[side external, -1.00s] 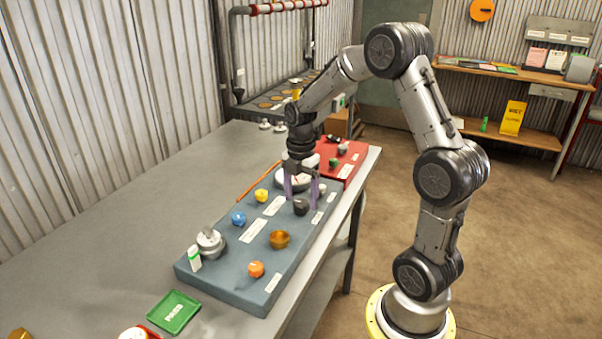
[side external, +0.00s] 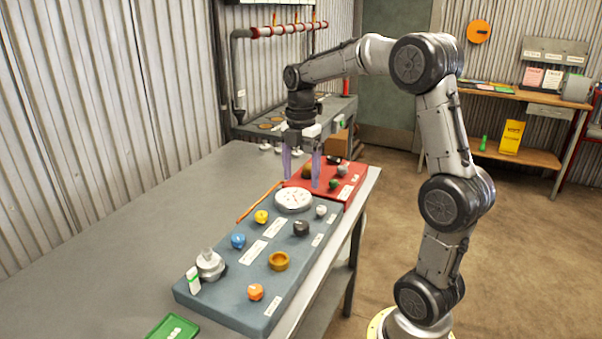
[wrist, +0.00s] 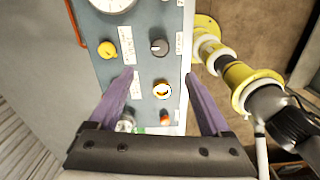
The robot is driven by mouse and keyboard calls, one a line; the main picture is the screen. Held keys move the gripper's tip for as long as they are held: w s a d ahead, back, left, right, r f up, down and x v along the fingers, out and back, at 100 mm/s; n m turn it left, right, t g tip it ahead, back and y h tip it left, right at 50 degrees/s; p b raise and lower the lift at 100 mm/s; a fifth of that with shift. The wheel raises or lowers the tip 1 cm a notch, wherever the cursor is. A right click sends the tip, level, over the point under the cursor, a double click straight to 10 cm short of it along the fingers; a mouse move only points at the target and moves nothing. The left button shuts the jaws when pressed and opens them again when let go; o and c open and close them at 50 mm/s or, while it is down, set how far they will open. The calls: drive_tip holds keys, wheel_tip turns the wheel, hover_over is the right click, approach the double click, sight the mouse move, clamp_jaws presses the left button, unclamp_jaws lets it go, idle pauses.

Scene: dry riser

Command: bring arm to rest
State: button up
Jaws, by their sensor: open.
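My gripper (side external: 301,178) is open and empty, raised above the bench near the far end of the blue-grey panel (side external: 225,303) and the red panel (side external: 352,197). In the wrist view my gripper (wrist: 158,85) has its two purple fingers spread wide with nothing between them. Below it lie a yellow knob (wrist: 107,49), a dark knob (wrist: 159,47) and a brass ring-shaped part (wrist: 162,89). In the side view the dark knob (side external: 301,228) sits on the panel, apart from the fingers.
A white dial (side external: 294,200) sits at the panel's far end. A blue knob (side external: 238,240), an orange knob (side external: 256,292) and a silver fitting (side external: 210,264) are on the panel. A green tray (side external: 172,328) lies at the front. The bench's left side (side external: 120,260) is clear.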

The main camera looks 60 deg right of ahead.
drive_tip(key=s+a+r+t, duration=0.2)
drive_tip(key=s+a+r, duration=0.15)
drive_tip(key=a, duration=0.35)
drive_tip(key=s+a+r+t, duration=0.1)
drive_tip(key=s+a+r, duration=0.25)
drive_tip(key=a, duration=0.25)
drive_tip(key=s+a+f+m+t, duration=0.1)
drive_tip(key=s+a+f+m, duration=0.1)
drive_tip(key=m, duration=0.6)
drive_tip(key=s+a+f+m+t, duration=0.1)
drive_tip(key=s+a+f+m, duration=0.1)
drive_tip(key=s+f+m, duration=0.2)
drive_tip(key=shift+s+a+f+m+t, duration=0.2)
drive_tip(key=shift+s+a+m+t, duration=0.15)
drive_tip(key=shift+s+m, duration=1.4)
drive_tip(key=shift+w+m, duration=0.45)
